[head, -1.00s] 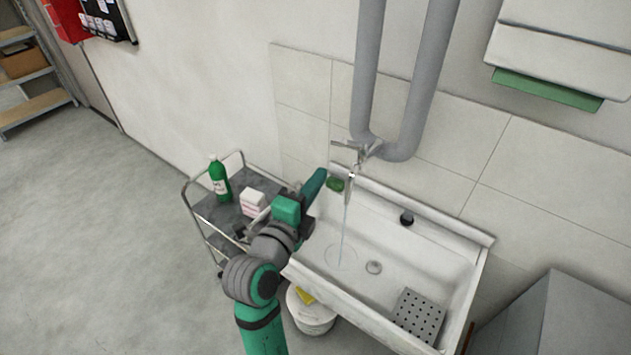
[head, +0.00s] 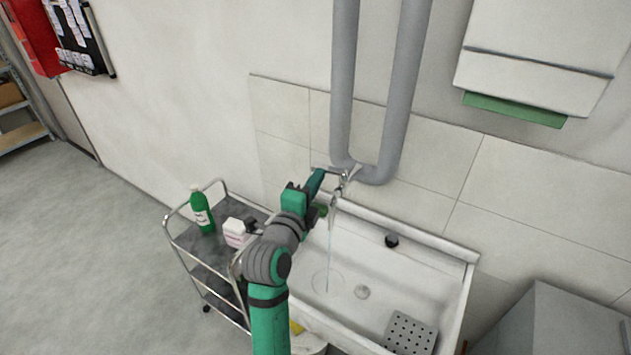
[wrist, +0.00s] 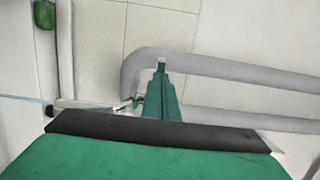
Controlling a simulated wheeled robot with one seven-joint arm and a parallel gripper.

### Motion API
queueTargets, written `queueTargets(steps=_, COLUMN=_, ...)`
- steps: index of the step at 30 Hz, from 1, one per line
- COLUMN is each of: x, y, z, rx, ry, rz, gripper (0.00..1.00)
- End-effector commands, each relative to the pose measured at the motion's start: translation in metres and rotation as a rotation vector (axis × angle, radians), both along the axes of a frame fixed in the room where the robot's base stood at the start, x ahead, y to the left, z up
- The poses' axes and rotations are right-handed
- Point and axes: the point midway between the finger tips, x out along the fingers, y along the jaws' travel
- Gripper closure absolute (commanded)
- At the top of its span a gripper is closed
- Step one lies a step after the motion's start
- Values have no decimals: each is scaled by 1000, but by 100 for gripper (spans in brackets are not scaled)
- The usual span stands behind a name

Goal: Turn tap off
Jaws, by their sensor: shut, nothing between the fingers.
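The metal tap (head: 341,183) is on the tiled wall above the white sink (head: 455,250). A thin stream of water (head: 329,245) runs from it into the basin. My gripper (head: 321,172) is shut and empty, at the left side of the tap, close to its handle. In the wrist view my shut fingers (wrist: 160,68) point toward the grey pipe, and part of the tap (wrist: 126,104) shows just left of them. The gripper partly hides the tap there, and I cannot tell whether they touch.
A grey U-shaped pipe (head: 378,172) hangs right behind the tap. A green soap (wrist: 44,15) lies on the sink's back edge. A trolley (head: 190,240) with a green bottle (head: 201,212) stands left of the sink. A perforated plate (head: 410,334) lies in the basin.

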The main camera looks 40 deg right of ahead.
Motion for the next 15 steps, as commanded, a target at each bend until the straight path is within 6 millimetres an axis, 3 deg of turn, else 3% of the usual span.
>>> queueTargets(steps=15, x=17, y=-17, z=0, rx=1, ry=-1, rz=-3, gripper=100)
